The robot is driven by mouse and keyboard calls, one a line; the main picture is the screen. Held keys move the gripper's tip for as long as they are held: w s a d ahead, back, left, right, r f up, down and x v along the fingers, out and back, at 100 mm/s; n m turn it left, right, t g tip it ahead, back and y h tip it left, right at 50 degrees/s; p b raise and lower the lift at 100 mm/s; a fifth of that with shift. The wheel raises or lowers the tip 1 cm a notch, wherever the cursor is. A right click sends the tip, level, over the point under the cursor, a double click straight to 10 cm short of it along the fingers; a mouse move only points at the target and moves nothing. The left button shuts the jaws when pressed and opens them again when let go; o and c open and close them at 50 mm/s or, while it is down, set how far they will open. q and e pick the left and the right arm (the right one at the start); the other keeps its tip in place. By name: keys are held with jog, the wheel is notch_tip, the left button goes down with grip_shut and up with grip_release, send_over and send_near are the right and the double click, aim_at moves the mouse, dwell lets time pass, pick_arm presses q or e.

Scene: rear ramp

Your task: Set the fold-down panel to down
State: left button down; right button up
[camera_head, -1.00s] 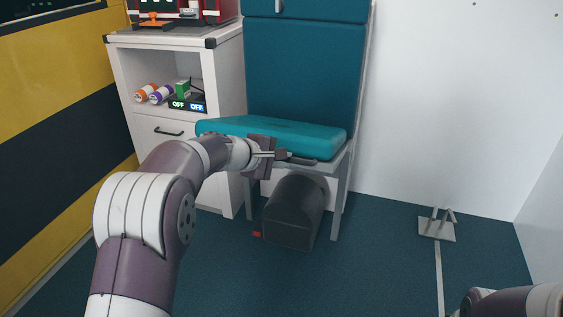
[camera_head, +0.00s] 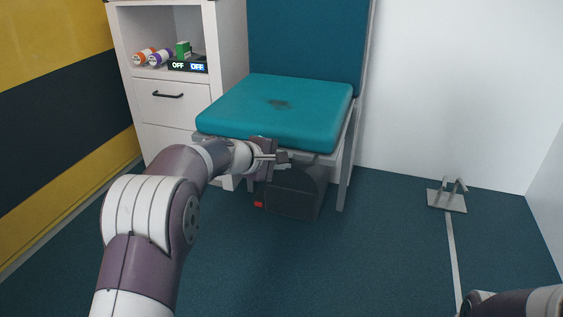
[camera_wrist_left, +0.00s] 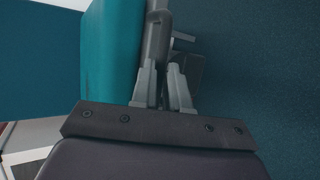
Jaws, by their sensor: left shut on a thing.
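The fold-down panel is the teal seat cushion (camera_head: 275,108) in front of the teal backrest (camera_head: 305,42). It lies close to flat, its upper face toward me, on a grey frame. My left gripper (camera_head: 283,157) is at the seat's front edge, shut on a grey bar or handle under that edge. In the left wrist view the fingers (camera_wrist_left: 163,92) close around the grey bar (camera_wrist_left: 157,38), beside the teal cushion (camera_wrist_left: 108,55). Only part of my right arm shows at the lower right; its gripper is out of view.
A dark rounded box (camera_head: 292,193) stands on the floor under the seat. A white cabinet (camera_head: 229,60) with a drawer and shelf items is left of the seat. A metal floor bracket (camera_head: 446,200) is at the right. The floor in front is clear.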

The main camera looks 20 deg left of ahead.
pick_arm(q)
jog(key=f, duration=0.3)
jog(key=shift+s+f+g, duration=0.1)
jog(key=shift+s+g, duration=0.2)
pick_arm(e)
jog(key=shift+f, duration=0.2)
pick_arm(q)
jog(key=c, duration=1.3)
grip_release()
jog(key=shift+o, duration=0.9)
jog(key=shift+w+f, duration=0.15)
jog(key=shift+f, duration=0.1)
pick_arm(e)
jog(key=shift+w, duration=0.1)
pick_arm(q)
jog(key=shift+r, duration=0.1)
jog(key=shift+a+r+p, duration=0.1)
jog(key=shift+r+p, duration=0.1)
jog(key=shift+p, duration=0.15)
jog(key=p+v, duration=0.5)
jog(key=v, duration=0.6)
jog(key=shift+r, duration=0.5)
jog(key=shift+s+a+r, duration=0.2)
jog(key=shift+s+a, duration=0.1)
jog(key=shift+s, duration=0.3)
pick_arm(e)
notch_tip(320, 180, up, 6)
jog(key=shift+f, duration=0.1)
